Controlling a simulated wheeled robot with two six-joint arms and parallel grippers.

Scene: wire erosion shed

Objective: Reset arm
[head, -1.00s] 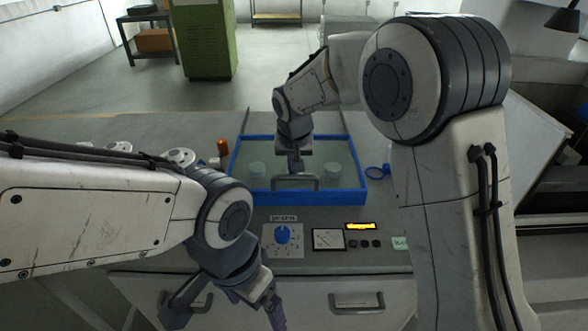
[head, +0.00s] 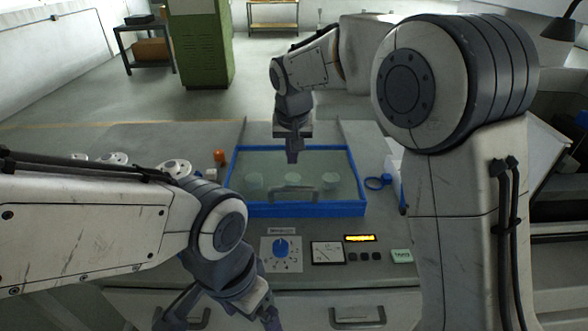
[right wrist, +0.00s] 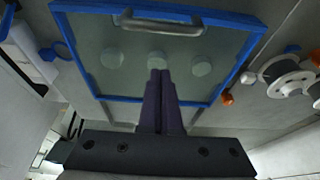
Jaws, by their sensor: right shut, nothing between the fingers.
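My right gripper (head: 292,157) is shut and empty. In the head view it points down in front of the far edge of a clear lid with a blue frame (head: 350,209). In the right wrist view its fingers (right wrist: 158,75) are together and overlap the blue-framed lid (right wrist: 242,62), with pale round discs (right wrist: 201,65) seen through the panel. My left gripper (head: 222,318) hangs at the bottom of the head view, partly cut off by the frame edge. Its fingers look spread apart, with nothing seen between them.
A control panel with a blue knob (head: 281,247), a gauge (head: 327,253) and a lit display (head: 359,238) lies in front of the lid. An orange cap (head: 219,156) and white spools (head: 174,167) are left. A green cabinet (head: 203,45) stands behind.

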